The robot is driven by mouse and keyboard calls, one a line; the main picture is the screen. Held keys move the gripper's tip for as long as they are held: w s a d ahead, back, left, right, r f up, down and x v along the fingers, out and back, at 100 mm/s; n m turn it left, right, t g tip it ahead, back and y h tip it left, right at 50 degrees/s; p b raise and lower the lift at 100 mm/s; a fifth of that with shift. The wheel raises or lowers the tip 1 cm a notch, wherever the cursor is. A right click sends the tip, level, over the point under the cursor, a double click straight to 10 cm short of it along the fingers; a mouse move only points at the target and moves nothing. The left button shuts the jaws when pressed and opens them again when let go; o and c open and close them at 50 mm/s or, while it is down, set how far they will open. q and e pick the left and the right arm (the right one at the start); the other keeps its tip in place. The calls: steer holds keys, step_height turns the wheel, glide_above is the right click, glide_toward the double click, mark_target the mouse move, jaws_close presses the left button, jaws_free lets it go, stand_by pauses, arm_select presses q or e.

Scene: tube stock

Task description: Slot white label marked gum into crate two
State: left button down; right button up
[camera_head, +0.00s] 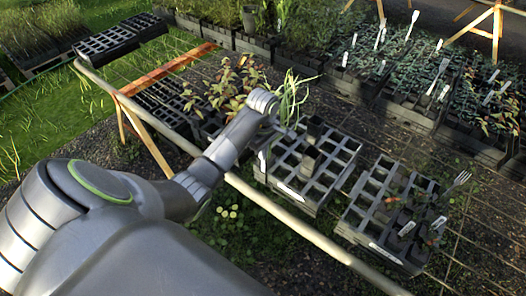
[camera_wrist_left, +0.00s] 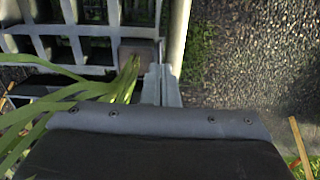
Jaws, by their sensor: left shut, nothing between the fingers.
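Two black crates with square cells stand beyond the rail in the head view, a left crate (camera_head: 343,170) and a right crate (camera_head: 358,212). Each has a white tag on its front, but the writing is too small to read. Small white labels (camera_head: 407,228) stand among seedlings in the right crate; I cannot tell which is marked gum. My left gripper (camera_wrist_left: 163,88) is shut and empty, at the edge of the left crate beside a potted plant with long green leaves (camera_wrist_left: 125,85). In the head view my wrist partly hides it. My right gripper is out of view.
A pale rail (camera_head: 300,228) runs in front of the crates. Reddish plants (camera_head: 225,88) are behind my left arm. Trays of seedlings with several white labels fill the back right.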

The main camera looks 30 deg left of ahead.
arm_select(q)
steer(key=shift+f+b, duration=1.25)
steer(key=shift+f, duration=0.2)
steer(key=shift+f+b, duration=0.25)
steer(key=shift+b, duration=0.05)
steer(key=c, duration=2.2)
jaws_free()
steer(key=c, duration=1.6)
jaws_free()
steer(key=shift+c, duration=0.2)
steer(key=shift+r, duration=0.15)
